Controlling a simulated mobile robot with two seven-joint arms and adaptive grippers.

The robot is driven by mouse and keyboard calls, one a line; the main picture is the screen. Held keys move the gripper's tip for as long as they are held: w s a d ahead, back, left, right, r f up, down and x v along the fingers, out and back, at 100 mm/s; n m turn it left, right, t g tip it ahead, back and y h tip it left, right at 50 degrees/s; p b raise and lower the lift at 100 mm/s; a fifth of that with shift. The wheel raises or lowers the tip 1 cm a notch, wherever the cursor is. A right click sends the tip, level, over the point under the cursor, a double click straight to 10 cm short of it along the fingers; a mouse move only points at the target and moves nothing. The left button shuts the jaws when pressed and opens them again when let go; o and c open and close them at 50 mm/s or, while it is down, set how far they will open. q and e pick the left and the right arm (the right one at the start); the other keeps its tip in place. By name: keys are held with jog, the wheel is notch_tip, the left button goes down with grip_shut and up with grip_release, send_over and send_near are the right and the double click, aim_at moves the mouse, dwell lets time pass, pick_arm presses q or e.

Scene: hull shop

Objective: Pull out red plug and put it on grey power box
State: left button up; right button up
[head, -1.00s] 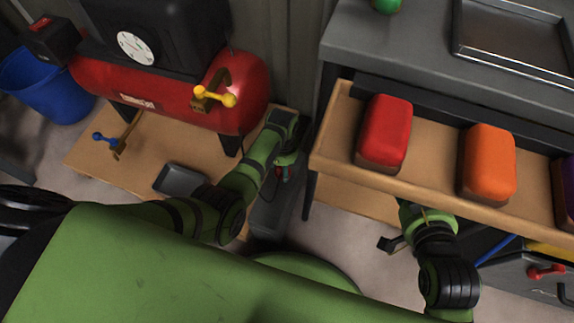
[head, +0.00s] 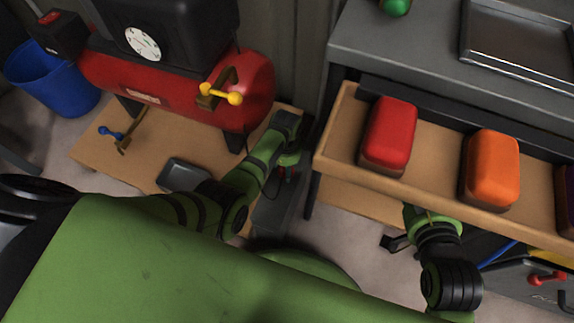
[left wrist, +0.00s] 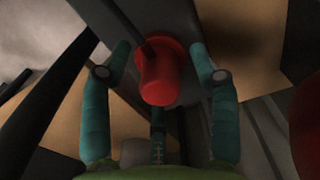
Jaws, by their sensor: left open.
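The red plug (left wrist: 160,72) stands on a long dark grey surface in the left wrist view. My left gripper (left wrist: 160,62) is open, with one finger on each side of the plug and a gap on both sides.
A red compressor (head: 180,85) with a yellow-handled valve (head: 222,94) stands at the left on a wooden board. A grey tray (head: 184,174) lies in front of it. A wooden shelf (head: 330,158) with a red block (head: 390,130) and an orange block (head: 492,165) overhangs the right.

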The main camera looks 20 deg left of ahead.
dwell(0.8)
pick_arm(q)
grip_shut()
jog(key=shift+r+p, duration=0.15)
jog(key=shift+p, duration=0.2)
jog(key=shift+r+p, duration=2.8)
jog(key=shift+p, duration=0.2)
jog(key=shift+r, duration=0.1)
